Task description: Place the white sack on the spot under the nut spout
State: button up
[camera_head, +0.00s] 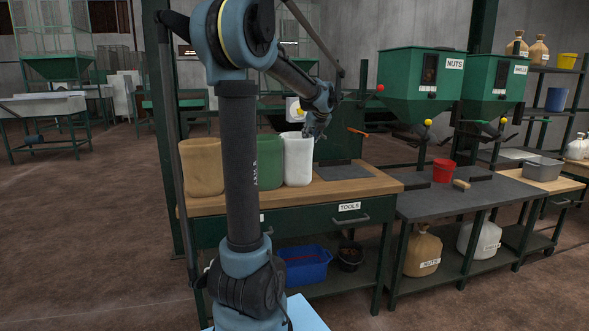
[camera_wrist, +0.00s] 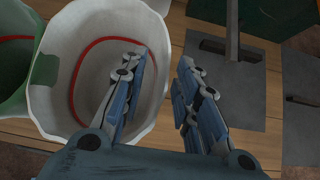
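The white sack (camera_head: 298,168) stands open on the wooden bench, right of the green sack (camera_head: 269,162). In the wrist view the white sack (camera_wrist: 95,35) shows its open mouth and a red line inside. My gripper (camera_head: 314,130) is at the sack's right rim. In the wrist view my gripper (camera_wrist: 160,62) is open, one finger over the sack's mouth and the other outside its right wall. Whether either finger touches the sack, I cannot tell. The NUTS hopper (camera_head: 408,83) hangs to the right, above the dark table (camera_head: 430,205). The spot under its spout is not clear to make out.
A brown sack (camera_head: 201,167) stands at the bench's left. A dark plate (camera_head: 342,172) lies right of the white sack, with an upright rod on it in the wrist view. A red bucket (camera_head: 443,170) and a small brown block (camera_head: 461,184) are on the dark table. The SHELLS hopper (camera_head: 495,85) is beyond.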

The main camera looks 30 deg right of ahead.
jog(key=shift+x, duration=0.95)
grip_shut()
